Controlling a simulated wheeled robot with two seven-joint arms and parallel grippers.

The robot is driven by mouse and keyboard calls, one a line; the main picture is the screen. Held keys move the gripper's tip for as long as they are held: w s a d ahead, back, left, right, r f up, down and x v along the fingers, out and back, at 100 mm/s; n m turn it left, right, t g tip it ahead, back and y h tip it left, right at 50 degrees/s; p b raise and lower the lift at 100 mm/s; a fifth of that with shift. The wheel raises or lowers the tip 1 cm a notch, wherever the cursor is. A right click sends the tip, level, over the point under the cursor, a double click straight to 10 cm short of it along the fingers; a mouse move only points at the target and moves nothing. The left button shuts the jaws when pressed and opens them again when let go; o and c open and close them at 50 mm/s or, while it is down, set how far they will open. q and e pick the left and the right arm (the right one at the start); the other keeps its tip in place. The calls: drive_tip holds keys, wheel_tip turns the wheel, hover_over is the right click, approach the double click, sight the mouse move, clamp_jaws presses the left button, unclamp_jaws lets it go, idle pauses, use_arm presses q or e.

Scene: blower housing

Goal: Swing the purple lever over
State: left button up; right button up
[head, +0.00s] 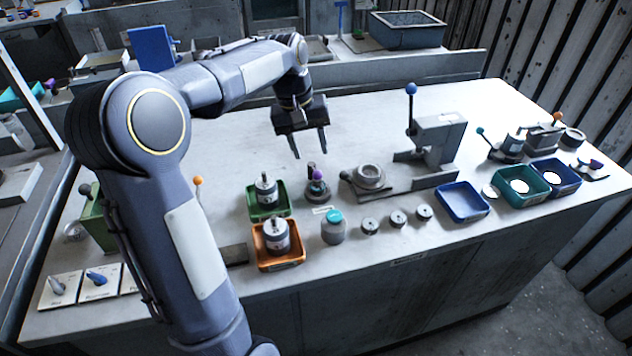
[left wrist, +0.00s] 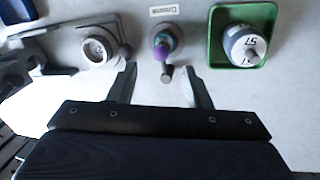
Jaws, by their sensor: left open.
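The purple lever (head: 318,175) has a purple knob and stands on a small round grey base among the parts on the bench. In the left wrist view its purple knob (left wrist: 163,53) shows beside a teal part, with a small dark post just nearer to my gripper. My left gripper (head: 311,152) is open and empty, pointing down, behind and above the lever in the head view. In the left wrist view the open fingertips (left wrist: 159,72) lie either side of the line to the knob. I cannot tell that they touch anything. My right gripper is not in view.
A green tray (head: 254,211) and an orange tray (head: 291,264) with canisters stand left of the lever. A grey ring fixture (head: 369,176) and a blue-knobbed press (head: 437,140) stand right. A teal-capped jar (head: 333,232) is in front.

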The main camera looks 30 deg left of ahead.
sight(316, 171)
use_arm(q)
drive_tip(key=x, duration=0.8)
drive_tip(key=shift+w+a+f, duration=0.3)
drive_tip(key=shift+w+f, duration=0.05)
drive_tip(key=c, duration=1)
